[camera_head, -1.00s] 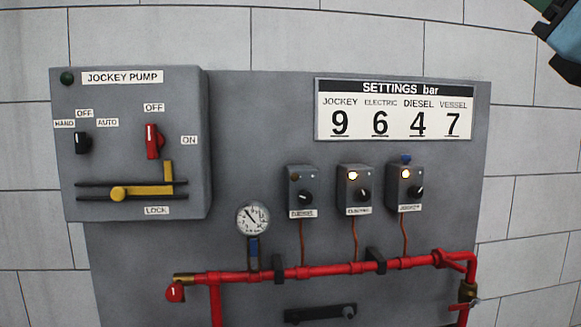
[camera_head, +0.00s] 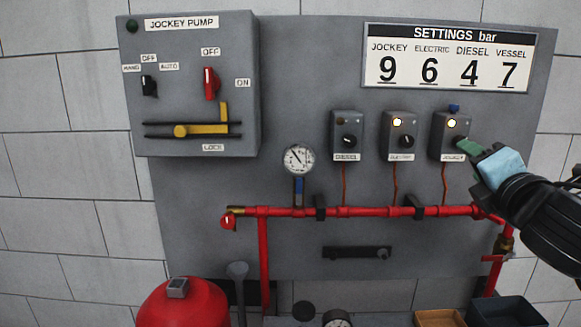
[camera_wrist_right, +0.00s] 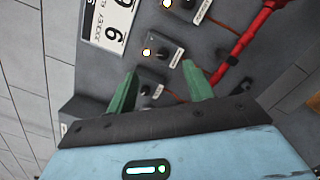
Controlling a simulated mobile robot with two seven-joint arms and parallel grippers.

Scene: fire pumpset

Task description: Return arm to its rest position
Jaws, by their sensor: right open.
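My right gripper (camera_head: 468,147) comes in from the right in the head view, with green fingers and a light blue body. Its fingertips overlap the knob side of the jockey switch box (camera_head: 450,135); I cannot tell whether they touch it. In the right wrist view the gripper (camera_wrist_right: 160,80) is open, with nothing held between its fingers. My left gripper is not in view.
The grey panel carries the jockey pump box (camera_head: 190,85), settings board (camera_head: 445,58), gauge (camera_head: 298,159) and red pipe (camera_head: 370,212). Below are a red tank (camera_head: 185,305) and open bins (camera_head: 505,312). Tiled wall (camera_head: 60,180) is bare at the left.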

